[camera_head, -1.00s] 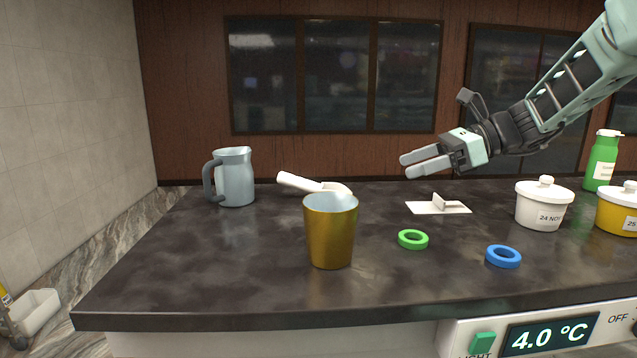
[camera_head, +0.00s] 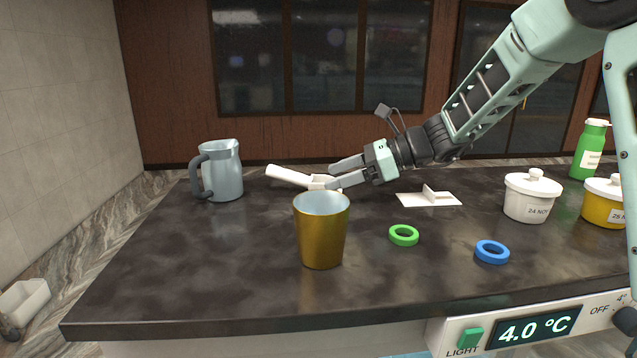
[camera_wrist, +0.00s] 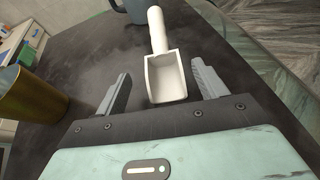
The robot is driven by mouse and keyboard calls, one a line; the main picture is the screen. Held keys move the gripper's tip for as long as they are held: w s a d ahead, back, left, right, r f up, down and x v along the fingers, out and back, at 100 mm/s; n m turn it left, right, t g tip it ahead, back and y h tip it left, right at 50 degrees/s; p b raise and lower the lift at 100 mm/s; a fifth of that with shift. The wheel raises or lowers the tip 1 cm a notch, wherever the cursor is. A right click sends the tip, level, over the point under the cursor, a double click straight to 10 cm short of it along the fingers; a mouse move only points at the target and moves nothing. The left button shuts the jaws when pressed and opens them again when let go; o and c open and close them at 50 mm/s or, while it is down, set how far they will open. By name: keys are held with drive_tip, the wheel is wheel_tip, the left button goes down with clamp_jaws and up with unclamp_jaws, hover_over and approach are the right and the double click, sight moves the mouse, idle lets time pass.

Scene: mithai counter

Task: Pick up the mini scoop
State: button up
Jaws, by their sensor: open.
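The white mini scoop (camera_head: 289,176) lies on the dark counter behind the gold cup, its handle toward the left and its bowl toward my gripper. My gripper (camera_head: 333,176) is open, with its fingers reaching left at the scoop's bowl. In the wrist view the scoop (camera_wrist: 166,72) lies with its bowl between the two open fingers of my gripper (camera_wrist: 160,90) and its handle pointing away. The fingers look apart from the bowl on both sides. Part of the bowl is hidden behind a finger in the head view.
A gold cup (camera_head: 321,232) stands in front of the scoop; a grey jug (camera_head: 222,172) stands left. A white scraper (camera_head: 430,198), green ring (camera_head: 404,235), blue ring (camera_head: 492,252), white pot (camera_head: 530,198), yellow pot (camera_head: 604,207) and green bottle (camera_head: 590,150) are to the right.

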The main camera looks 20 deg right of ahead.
sight(318, 182)
drive_tip(key=p+x, duration=0.2)
drive_tip(key=x, duration=0.3)
drive_tip(key=shift+w+f, duration=0.1)
drive_tip(key=shift+w, duration=0.05)
drive_tip(key=shift+d, duration=0.1)
drive_tip(key=c, duration=1.1)
drive_tip(key=shift+o, duration=0.2)
